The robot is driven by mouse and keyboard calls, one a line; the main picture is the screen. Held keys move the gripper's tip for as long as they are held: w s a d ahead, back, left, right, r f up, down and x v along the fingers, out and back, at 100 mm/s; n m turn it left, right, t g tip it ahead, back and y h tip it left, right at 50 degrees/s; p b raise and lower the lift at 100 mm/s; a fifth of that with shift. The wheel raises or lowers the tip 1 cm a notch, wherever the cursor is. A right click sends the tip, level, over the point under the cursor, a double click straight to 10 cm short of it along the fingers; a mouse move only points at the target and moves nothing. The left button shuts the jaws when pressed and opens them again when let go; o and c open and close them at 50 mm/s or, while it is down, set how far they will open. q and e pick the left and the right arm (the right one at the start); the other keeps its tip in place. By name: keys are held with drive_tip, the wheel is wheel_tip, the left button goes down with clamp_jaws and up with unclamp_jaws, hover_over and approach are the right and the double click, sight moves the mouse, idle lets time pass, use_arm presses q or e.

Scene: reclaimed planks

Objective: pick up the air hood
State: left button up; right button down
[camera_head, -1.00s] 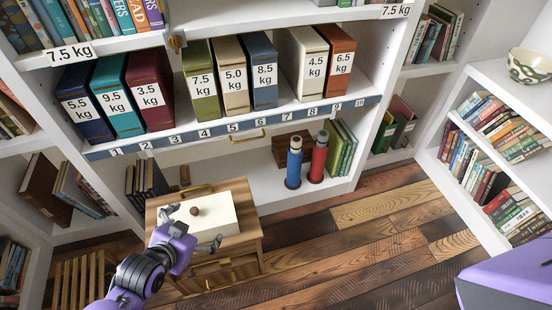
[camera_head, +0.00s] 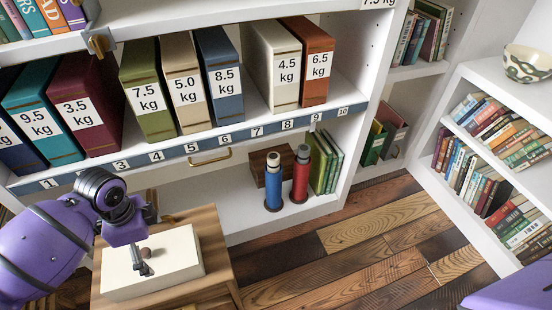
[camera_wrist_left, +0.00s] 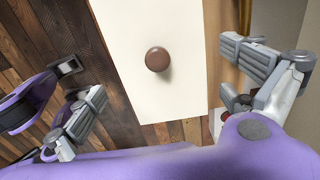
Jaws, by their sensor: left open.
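The air hood looks like a cream-white box (camera_head: 180,262) with a round brown knob (camera_head: 146,253) on top, sitting on a small wooden cabinet. In the left wrist view its pale top (camera_wrist_left: 140,95) fills the middle, with the knob (camera_wrist_left: 158,59) between my fingers. My left gripper (camera_head: 140,262) reaches in from the left above the hood, close to the knob. In the left wrist view the gripper (camera_wrist_left: 163,72) is open, its fingers wide apart on either side of the knob and not touching it. My right gripper is out of view.
The wooden cabinet (camera_head: 215,250) stands before a white shelf with large weight-labelled binders (camera_head: 147,95). A blue flask (camera_head: 274,180) and a red flask (camera_head: 300,175) stand on the lower shelf. Plank floor (camera_head: 350,255) is clear to the right.

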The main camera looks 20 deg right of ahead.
sight(157, 254)
use_arm(q)
drive_tip(key=shift+f, duration=0.5)
drive_tip(key=f, duration=0.1)
drive_tip(key=f+b, duration=0.1)
drive_tip(key=f, duration=0.2)
drive_tip(key=shift+d+f+b, duration=0.25)
drive_tip(key=shift+d+b, duration=0.05)
drive_tip(key=shift+b, duration=0.1)
drive_tip(key=shift+f, duration=0.15)
drive_tip(key=shift+c, duration=1.4)
drive_tip(key=c, duration=0.5)
drive_tip(key=shift+c, duration=0.8)
drive_tip(key=shift+r, duration=0.2)
